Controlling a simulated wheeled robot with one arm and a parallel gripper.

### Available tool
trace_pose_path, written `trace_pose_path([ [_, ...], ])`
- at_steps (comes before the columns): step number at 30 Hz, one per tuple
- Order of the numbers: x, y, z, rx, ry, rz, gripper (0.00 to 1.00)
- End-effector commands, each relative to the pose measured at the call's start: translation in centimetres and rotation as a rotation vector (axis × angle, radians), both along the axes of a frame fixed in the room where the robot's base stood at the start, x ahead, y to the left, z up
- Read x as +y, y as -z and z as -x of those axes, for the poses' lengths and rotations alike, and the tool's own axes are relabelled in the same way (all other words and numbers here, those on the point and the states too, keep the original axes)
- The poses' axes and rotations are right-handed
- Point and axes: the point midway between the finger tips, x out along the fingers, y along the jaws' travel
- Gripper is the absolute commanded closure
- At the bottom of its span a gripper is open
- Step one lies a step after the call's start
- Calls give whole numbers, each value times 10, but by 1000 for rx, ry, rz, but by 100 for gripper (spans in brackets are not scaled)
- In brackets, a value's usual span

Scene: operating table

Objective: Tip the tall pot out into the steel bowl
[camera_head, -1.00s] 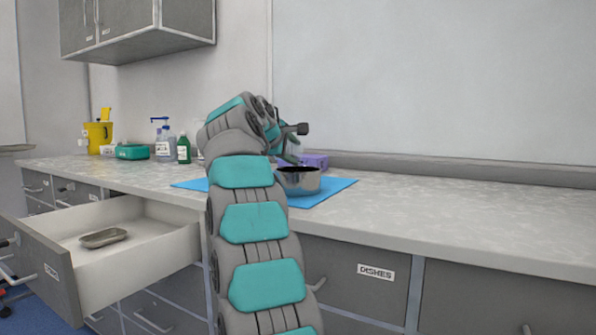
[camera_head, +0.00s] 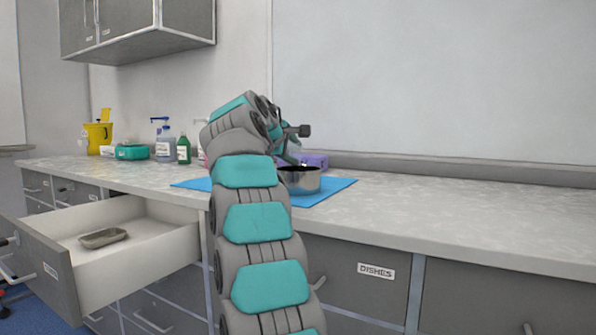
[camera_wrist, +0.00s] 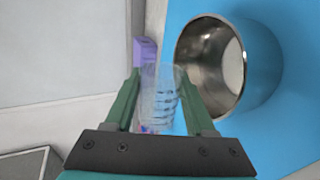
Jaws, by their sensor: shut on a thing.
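My gripper (camera_wrist: 158,76) is shut on the tall pot (camera_wrist: 160,102), a clear vessel with dark graduation marks. In the wrist view the pot lies between the two green fingers; its tilt and contents are hard to tell. The steel bowl (camera_wrist: 188,62) is just right of the pot in that view, its pale inside bottom showing. In the head view the steel bowl (camera_head: 301,182) stands upright on a blue mat (camera_head: 335,186), just below and right of my gripper. My arm hides most of the gripper and the pot there.
A purple box (camera_head: 314,161) is behind the bowl. Bottles (camera_head: 183,149), a teal container (camera_head: 132,152) and a yellow bin (camera_head: 98,137) stand at the counter's left. An open drawer (camera_head: 150,245) holds a small metal tray (camera_head: 103,238). The counter (camera_head: 470,210) is clear on the right.

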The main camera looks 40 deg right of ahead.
Motion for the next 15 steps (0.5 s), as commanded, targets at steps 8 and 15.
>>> trace_pose_path([
  [8, 1, -7, -3, 55, 0, 31, 100],
  [15, 1, -18, -1, 299, 2, 162, 100],
])
